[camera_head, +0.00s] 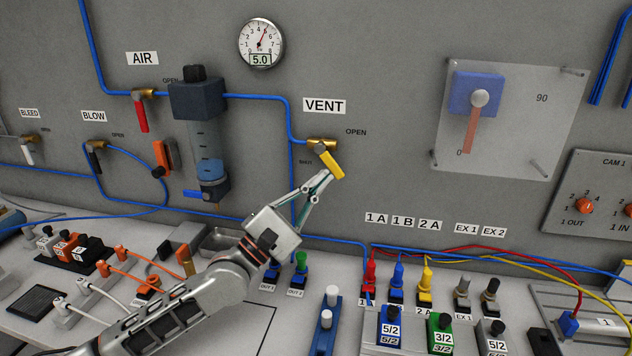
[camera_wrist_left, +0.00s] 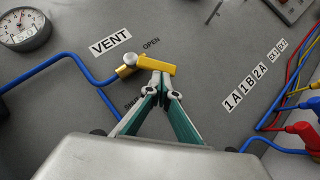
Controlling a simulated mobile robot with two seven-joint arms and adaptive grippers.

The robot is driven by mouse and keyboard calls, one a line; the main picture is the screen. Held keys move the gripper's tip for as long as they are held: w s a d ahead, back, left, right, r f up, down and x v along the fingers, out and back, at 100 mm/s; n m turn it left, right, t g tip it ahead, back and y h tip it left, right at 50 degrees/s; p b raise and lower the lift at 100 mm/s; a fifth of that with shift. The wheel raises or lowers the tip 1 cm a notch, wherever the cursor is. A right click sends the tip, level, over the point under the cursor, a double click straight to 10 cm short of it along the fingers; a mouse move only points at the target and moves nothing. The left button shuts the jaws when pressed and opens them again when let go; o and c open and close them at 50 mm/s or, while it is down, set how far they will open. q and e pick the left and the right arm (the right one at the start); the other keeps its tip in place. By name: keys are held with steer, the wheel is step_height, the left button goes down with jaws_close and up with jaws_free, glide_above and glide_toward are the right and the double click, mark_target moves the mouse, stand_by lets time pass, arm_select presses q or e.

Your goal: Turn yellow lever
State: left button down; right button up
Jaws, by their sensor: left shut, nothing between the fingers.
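The yellow lever (camera_head: 331,164) belongs to the brass VENT valve (camera_head: 322,143) on the grey wall panel. In the head view it slants down and to the right from the valve. The lever also shows in the left wrist view (camera_wrist_left: 157,66), below the word OPEN. My left gripper (camera_head: 327,177) is shut, with its fingertips at the lower side of the lever. In the left wrist view its tips (camera_wrist_left: 162,76) are at or touching the lever's underside, with nothing held between them. My right gripper is in neither view.
A blue hose (camera_head: 291,118) runs to the valve. A filter unit (camera_head: 205,135) stands out from the wall on the left, and a clear plate with a red pointer (camera_head: 510,125) is on the right. Coloured plugs (camera_head: 398,280) stand on the bench below.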

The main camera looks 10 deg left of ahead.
mark_target(340, 173)
arm_select(q)
steer(key=shift+d, duration=0.25)
steer(key=shift+d+r+p, duration=0.2)
steer(key=shift+d+p, duration=0.1)
steer(key=shift+d, duration=0.25)
steer(key=shift+d+r+p, duration=0.2)
steer(key=shift+d+p, duration=0.05)
steer(key=shift+d, duration=0.3)
steer(key=shift+d+r+n+t, duration=0.1)
steer(key=shift+d+n+t, duration=0.1)
steer(key=shift+n+t, duration=0.55)
steer(key=shift+d+r+n+p, duration=0.35)
steer(key=shift+d+r+p, duration=0.4)
steer(key=shift+d+r, duration=0.1)
